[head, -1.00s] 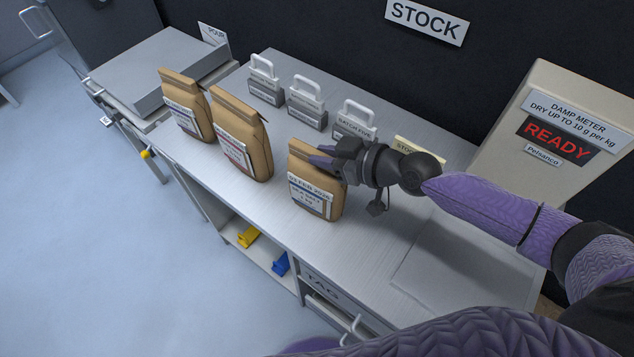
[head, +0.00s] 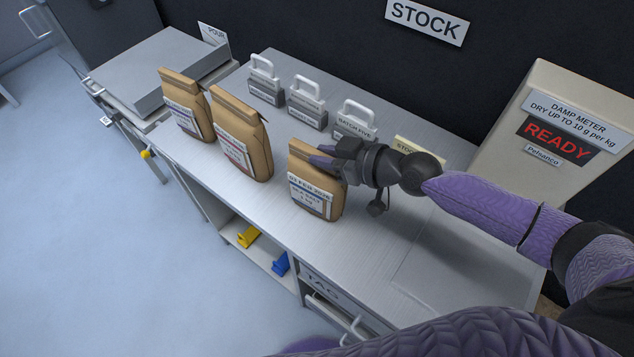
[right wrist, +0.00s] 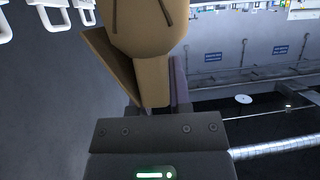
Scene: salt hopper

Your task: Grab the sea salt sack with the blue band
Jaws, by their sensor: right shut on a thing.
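A brown paper sack (head: 318,207) stands upright on the bench, right of two similar sacks. Its label reads 03 FEB 2026 and a sea salt line; I cannot clearly make out its band colour. My right gripper (head: 327,155) is shut on the top of this sack from the right, its purple fingers at the folded top. In the right wrist view the brown sack (right wrist: 150,35) fills the space ahead of the gripper (right wrist: 152,88). The middle sack (head: 246,145) has a reddish label band, and the left sack (head: 186,110) a bluish-purple one. My left gripper is out of view.
Several handled grey blocks (head: 306,108) stand behind the sacks. The damp meter (head: 545,125), showing READY, is at the right. A grey platform (head: 150,70) is at the far left. Bare bench (head: 440,270) lies right of the held sack.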

